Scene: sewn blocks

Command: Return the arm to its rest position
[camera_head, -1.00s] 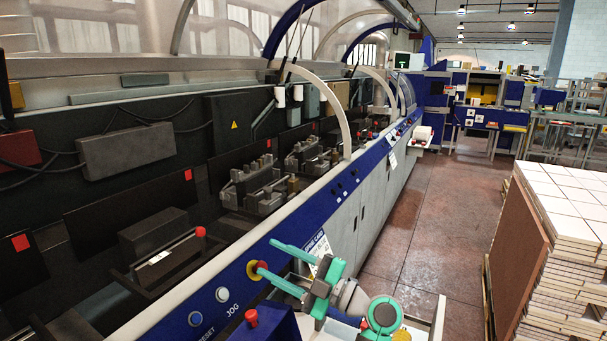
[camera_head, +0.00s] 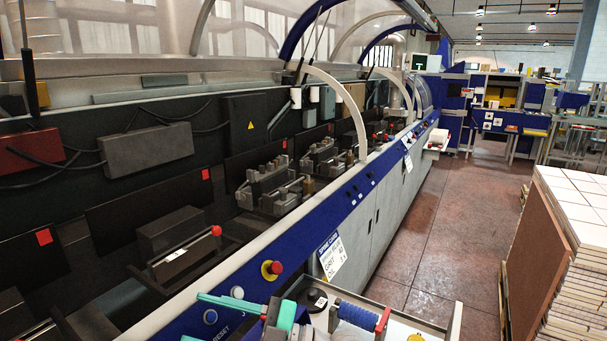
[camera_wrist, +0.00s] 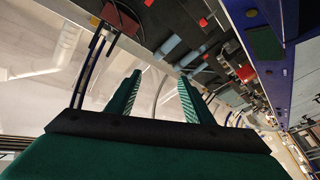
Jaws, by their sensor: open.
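My gripper (camera_head: 236,312) is low at the bottom of the head view, in front of the machine's blue control rail. Its teal fingers point left, and part of it is cut off by the frame's lower edge. In the wrist view my gripper (camera_wrist: 160,98) has its two green fingers apart with nothing between them. That view is tilted, with the machine (camera_wrist: 215,70) and its clear covers beyond the fingers.
The long blue and grey machine (camera_head: 382,220) runs along the left, with a red emergency button (camera_head: 273,268) on its rail near my gripper. A pallet stack of paper blocks (camera_head: 575,255) stands at the right. The aisle floor (camera_head: 440,240) between is clear.

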